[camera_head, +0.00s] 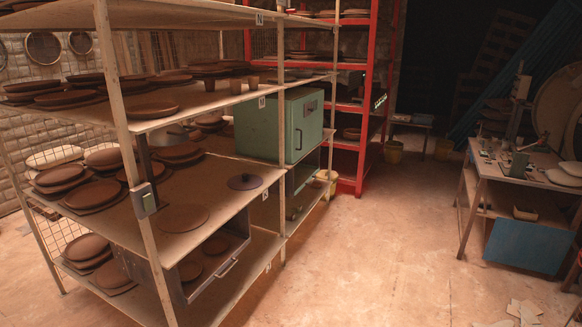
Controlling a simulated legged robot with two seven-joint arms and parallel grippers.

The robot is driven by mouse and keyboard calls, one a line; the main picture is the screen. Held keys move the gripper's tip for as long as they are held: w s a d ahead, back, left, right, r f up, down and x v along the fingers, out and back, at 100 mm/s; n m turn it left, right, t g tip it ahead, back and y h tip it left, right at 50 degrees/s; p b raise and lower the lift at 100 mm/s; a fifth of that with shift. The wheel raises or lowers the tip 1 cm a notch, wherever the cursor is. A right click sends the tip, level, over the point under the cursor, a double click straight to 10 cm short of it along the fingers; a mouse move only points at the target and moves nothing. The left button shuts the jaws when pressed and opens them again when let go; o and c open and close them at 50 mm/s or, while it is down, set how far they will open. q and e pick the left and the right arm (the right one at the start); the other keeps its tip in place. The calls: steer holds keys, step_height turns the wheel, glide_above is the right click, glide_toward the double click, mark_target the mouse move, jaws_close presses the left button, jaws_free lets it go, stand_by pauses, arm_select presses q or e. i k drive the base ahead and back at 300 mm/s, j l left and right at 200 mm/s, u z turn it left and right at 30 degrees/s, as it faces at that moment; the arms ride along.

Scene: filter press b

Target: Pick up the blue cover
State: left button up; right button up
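A small round dark blue-grey cover (245,182) with a short knob on top lies flat on the middle board of the shelving rack (218,171), close to the board's front edge. It has bare board around it and nothing rests on it. A flat brown disc (181,217) lies to its left and nearer on the same board. Neither of my grippers shows in the camera_head view, and nothing is seen touching the cover.
A green metal box (292,124) stands behind the cover. Stacks of brown discs (88,192) fill the rack's left side. A rack post (136,160) with a small grey box (144,200) stands in front. The floor (370,245) right of the rack is open, up to a workbench (515,175).

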mark_target(245, 182)
steer(key=i+u, duration=0.1)
steer(key=i, duration=0.35)
steer(key=i+l+u, duration=0.15)
steer(key=i, duration=0.3)
steer(key=i+l+u, duration=0.1)
steer(key=i, duration=0.35)
steer(key=i+l+u, duration=0.1)
steer(key=i, duration=0.35)
